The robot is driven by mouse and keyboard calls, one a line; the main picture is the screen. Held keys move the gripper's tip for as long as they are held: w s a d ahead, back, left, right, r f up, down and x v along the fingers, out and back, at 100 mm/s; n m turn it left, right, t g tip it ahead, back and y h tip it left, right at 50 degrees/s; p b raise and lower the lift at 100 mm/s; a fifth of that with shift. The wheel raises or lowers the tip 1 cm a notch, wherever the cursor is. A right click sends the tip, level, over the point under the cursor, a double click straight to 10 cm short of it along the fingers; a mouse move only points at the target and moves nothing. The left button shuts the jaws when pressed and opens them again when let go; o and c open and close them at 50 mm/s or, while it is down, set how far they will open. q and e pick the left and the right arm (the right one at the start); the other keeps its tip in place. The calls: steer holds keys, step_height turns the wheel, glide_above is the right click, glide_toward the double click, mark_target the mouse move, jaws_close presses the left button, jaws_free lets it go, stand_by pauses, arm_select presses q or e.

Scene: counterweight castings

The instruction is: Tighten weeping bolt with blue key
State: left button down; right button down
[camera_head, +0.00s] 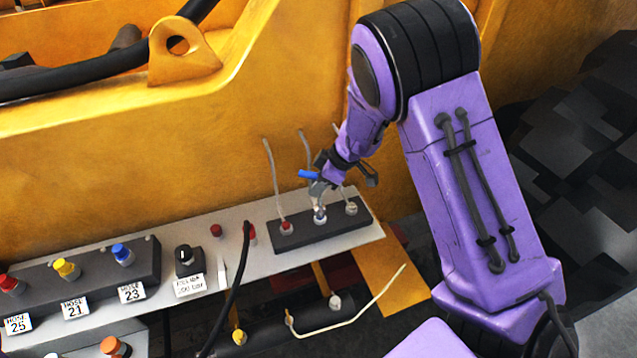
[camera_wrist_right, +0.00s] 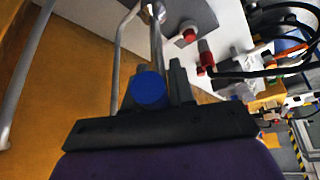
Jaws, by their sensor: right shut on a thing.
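My right gripper (camera_head: 324,172) is shut on the blue key (camera_head: 309,174), above a dark block with three fittings. The key's grey lower part reaches down to the middle fitting (camera_head: 320,214). In the right wrist view, the key's round blue end (camera_wrist_right: 148,90) sits between the fingers of my right gripper (camera_wrist_right: 160,75). A metal shaft runs from there to a fitting (camera_wrist_right: 154,11) at the top edge. I cannot tell whether key and fitting are engaged, or which bolt weeps. My left gripper is out of view.
A red fitting (camera_head: 286,228) and a pale fitting (camera_head: 351,209) flank the middle one, with thin grey pipes rising close by. A grey shelf (camera_head: 262,262) carries a black knob (camera_head: 185,257) and coloured hose caps to the left. A black hose (camera_head: 238,290) hangs in front.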

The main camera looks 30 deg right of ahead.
steer(key=shift+f+b, duration=0.3)
steer(key=shift+f, duration=0.55)
stand_by(0.4)
steer(key=shift+r+m+p, duration=0.15)
steer(key=shift+m+p, duration=0.4)
steer(key=shift+m, duration=0.05)
steer(key=shift+d+f+m+t+h, duration=0.1)
steer(key=shift+f+m+t+h, duration=0.1)
steer(key=shift+m+t+h, duration=0.5)
steer(key=shift+w+m, duration=0.1)
steer(key=shift+m, duration=0.9)
steer(key=m+h, duration=0.2)
steer(key=m, duration=0.1)
steer(key=shift+d+m, duration=0.1)
steer(key=shift+m, duration=0.2)
steer(key=shift+r+m+h, duration=0.1)
steer(key=shift+m+h, duration=0.2)
